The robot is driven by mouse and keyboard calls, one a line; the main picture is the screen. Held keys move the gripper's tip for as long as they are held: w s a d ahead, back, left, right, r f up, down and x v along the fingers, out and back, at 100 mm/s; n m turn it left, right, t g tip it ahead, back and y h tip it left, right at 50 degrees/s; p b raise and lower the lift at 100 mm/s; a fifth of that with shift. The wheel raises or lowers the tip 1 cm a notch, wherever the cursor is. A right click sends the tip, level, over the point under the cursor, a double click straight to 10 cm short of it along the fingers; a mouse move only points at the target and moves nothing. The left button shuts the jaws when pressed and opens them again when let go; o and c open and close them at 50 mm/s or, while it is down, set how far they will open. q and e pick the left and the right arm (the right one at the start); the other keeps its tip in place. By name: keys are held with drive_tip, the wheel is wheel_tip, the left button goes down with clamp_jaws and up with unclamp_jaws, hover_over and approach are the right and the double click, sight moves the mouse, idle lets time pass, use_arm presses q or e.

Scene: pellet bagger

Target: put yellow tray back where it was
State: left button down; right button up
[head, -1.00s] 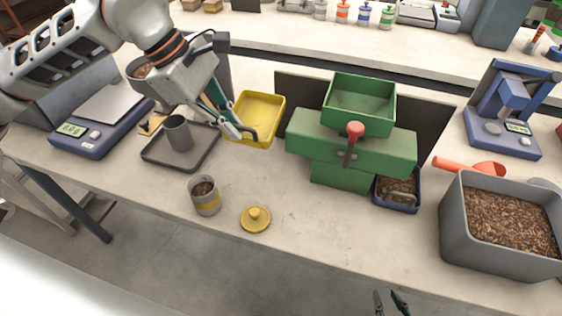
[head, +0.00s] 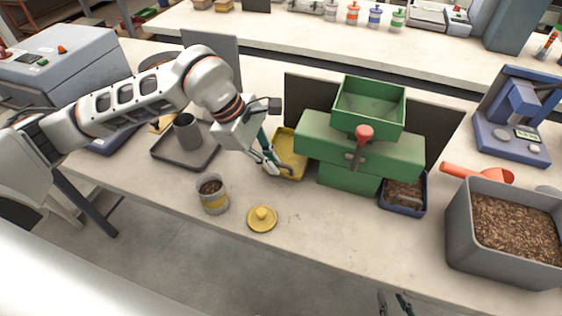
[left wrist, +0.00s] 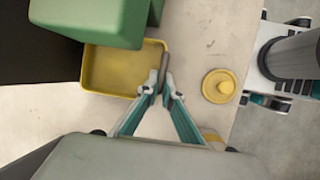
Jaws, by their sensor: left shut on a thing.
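The yellow tray (head: 284,142) is at the left side of the green press (head: 330,150), with its right part close to or under the press body. My left gripper (head: 273,166) is shut on the grey handle at the tray's near side. In the left wrist view the tray (left wrist: 112,72) lies flat-looking and empty beyond the fingertips (left wrist: 161,88), its upper part hidden by the green press (left wrist: 95,20). I cannot tell whether it touches the table. My right gripper (head: 394,303) shows at the bottom edge, its fingers apart, with nothing between them.
A dark tray (head: 168,152) with a grey cup (head: 186,132) is at left. A blue pellet tray (head: 404,207) and grey bin (head: 470,243) are at right.

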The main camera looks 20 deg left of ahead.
use_arm(q)
drive_tip(key=shift+w+d+f+p, duration=0.15)
drive_tip(key=shift+w+d, duration=0.1)
drive_tip(key=shift+d, duration=0.35)
drive_tip(key=shift+w+d+f+p, duration=0.15)
drive_tip(key=shift+w+d, duration=0.05)
drive_tip(key=shift+d, duration=0.4)
drive_tip(key=shift+a+f, duration=0.1)
drive_tip(key=shift+a, duration=0.05)
drive_tip(key=shift+f, duration=0.1)
drive_tip(key=c, duration=2.2)
unclamp_jaws()
drive_tip(key=shift+c, duration=0.2)
drive_tip(key=shift+f, duration=0.15)
drive_tip(key=v, duration=0.7)
drive_tip(key=shift+w+a+b, duration=0.1)
drive_tip(key=shift+a+b, duration=0.05)
drive_tip(key=shift+b, duration=0.25)
drive_tip(key=shift+r, duration=0.45)
